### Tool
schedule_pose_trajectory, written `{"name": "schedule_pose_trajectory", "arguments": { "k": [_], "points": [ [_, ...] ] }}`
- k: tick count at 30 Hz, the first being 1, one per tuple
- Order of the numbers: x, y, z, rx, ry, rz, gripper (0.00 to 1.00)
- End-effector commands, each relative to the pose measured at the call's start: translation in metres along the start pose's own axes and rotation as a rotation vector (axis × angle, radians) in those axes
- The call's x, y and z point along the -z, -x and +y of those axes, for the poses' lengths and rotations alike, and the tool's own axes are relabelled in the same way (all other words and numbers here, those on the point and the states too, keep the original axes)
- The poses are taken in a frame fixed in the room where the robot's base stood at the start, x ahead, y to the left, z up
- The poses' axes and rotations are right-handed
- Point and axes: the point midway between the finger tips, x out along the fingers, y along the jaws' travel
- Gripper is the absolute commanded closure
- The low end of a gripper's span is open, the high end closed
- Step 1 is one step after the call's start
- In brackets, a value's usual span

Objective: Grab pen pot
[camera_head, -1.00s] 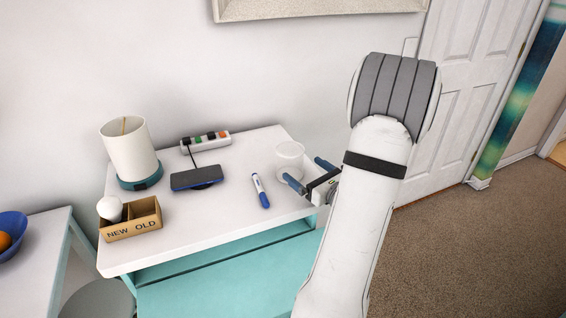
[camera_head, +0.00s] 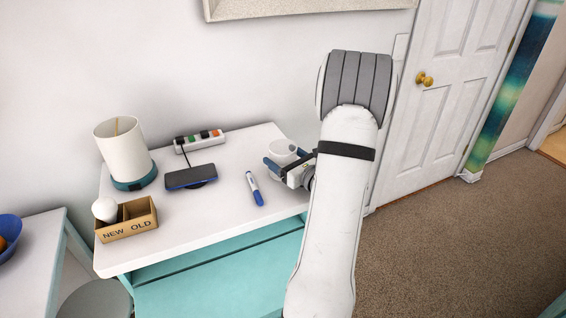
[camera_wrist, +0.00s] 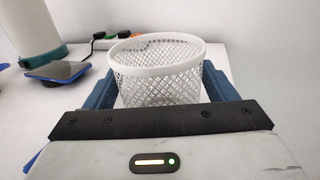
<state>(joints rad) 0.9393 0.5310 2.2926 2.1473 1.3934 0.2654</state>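The pen pot (camera_wrist: 158,72) is a white wire-mesh cup standing upright near the right end of the white table top. In the head view the pen pot (camera_head: 281,149) is partly hidden by my gripper (camera_head: 286,158). In the wrist view my gripper (camera_wrist: 158,88) has one blue finger on each side of the pot. The fingers are apart with the pot between them. I cannot tell whether they touch its sides.
A blue marker (camera_head: 254,188) lies left of my gripper. A phone on a charging stand (camera_head: 190,177), a power strip (camera_head: 200,140), a lamp (camera_head: 125,150) and a NEW/OLD box (camera_head: 128,222) with a white bulb (camera_head: 104,209) stand farther left. The wall is close behind.

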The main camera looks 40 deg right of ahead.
Motion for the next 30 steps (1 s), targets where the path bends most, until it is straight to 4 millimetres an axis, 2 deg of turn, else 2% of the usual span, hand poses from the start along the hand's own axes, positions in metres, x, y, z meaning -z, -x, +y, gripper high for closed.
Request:
{"name": "schedule_pose_trajectory", "arguments": {
  "k": [1, 12, 20, 23, 30],
  "points": [
    [0.0, 0.0, 0.0, 0.0, 0.0, 0.0, 0.26],
    [0.0, 0.0, 0.001, -0.001, 0.0, 0.0, 0.54],
    [-0.004, -0.001, 0.001, -0.002, 0.002, -0.001, 0.55],
    [-0.014, -0.001, 0.001, -0.003, 0.003, -0.002, 0.55],
    [-0.059, -0.001, 0.001, -0.002, 0.006, -0.004, 0.55]
  ]
}}
